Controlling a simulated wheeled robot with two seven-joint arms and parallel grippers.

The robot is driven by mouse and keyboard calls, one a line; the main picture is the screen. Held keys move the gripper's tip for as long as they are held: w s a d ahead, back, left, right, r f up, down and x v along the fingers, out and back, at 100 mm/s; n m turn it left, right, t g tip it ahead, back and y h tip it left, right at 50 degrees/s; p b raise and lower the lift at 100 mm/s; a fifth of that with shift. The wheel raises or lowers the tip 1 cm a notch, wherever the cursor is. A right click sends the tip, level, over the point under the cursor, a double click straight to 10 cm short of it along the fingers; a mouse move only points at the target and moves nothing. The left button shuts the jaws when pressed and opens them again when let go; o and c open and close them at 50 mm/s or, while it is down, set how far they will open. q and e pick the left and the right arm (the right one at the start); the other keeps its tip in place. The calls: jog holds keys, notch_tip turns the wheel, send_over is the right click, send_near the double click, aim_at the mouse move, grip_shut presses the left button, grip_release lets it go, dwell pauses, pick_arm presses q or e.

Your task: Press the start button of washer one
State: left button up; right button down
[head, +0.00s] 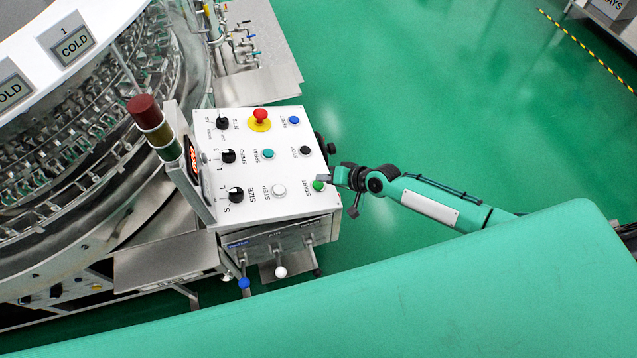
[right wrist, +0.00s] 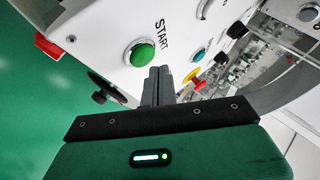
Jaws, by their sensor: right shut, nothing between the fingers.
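The green start button (head: 318,185) sits at the lower right corner of the white control panel (head: 285,210), beside the label START. In the right wrist view the green button (right wrist: 140,53) stands out from the panel in a silver ring. My right gripper (head: 325,180) comes in from the right and is at the panel's right edge, close to the button. Its fingers are shut and empty; in the right wrist view the fingertips (right wrist: 159,72) lie just beside the button. I cannot tell whether they touch it. My left gripper is not in view.
A red emergency stop (head: 260,116), a black stop button (head: 305,150), a blue reset button (head: 294,120), a white step button (head: 279,190) and black knobs share the panel. A signal tower (head: 150,120) stands at its left. The round washer lies left; green floor is open at right.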

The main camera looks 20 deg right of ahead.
jog(key=shift+f, duration=0.15)
jog(key=shift+a+f+b, duration=0.15)
jog(key=shift+f+b, duration=0.1)
jog(key=shift+b, duration=0.1)
